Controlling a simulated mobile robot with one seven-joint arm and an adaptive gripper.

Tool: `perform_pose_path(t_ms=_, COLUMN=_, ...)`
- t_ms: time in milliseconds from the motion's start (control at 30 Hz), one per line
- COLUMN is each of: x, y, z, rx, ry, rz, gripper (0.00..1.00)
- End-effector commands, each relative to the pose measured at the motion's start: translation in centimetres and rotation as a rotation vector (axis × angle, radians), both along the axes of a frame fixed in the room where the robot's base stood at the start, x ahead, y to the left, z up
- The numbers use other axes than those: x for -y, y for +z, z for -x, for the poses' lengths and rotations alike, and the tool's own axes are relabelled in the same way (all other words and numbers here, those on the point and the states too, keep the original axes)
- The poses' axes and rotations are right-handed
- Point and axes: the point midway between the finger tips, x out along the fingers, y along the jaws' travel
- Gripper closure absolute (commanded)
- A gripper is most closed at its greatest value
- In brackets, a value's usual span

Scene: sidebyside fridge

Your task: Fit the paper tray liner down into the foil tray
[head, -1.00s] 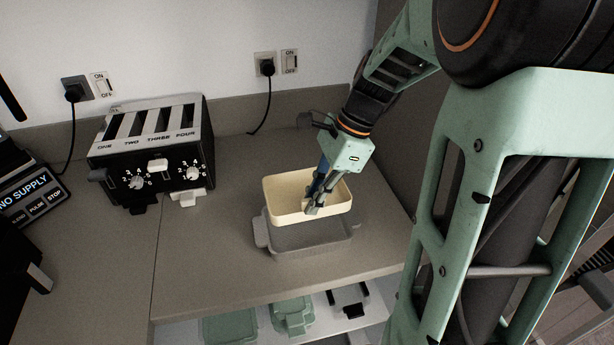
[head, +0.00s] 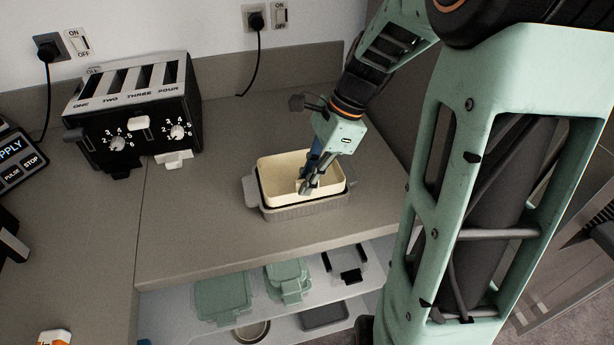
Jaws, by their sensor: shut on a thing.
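The cream paper tray liner (head: 279,172) sits low in the mouth of the grey foil tray (head: 299,211) on the counter. Its rim stands a little above the tray's rim, and a dark gap shows between them along the front. I cannot tell whether the liner touches the tray's bottom. My gripper (head: 307,187) reaches down into the liner from the upper right and is shut on its near wall. The fingers hide part of that wall.
A black four-slot toaster (head: 135,120) stands at the back left of the counter (head: 200,230). The counter around the tray is clear. Below its front edge, an open shelf or drawer holds green containers (head: 222,297).

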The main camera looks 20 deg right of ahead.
Motion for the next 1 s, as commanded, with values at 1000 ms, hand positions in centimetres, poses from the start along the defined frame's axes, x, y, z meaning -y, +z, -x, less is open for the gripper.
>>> perform_pose_path(t_ms=1000, x=0.16, y=-1.16, z=-0.06, rx=0.002, ry=-0.001, rz=0.001, gripper=0.72)
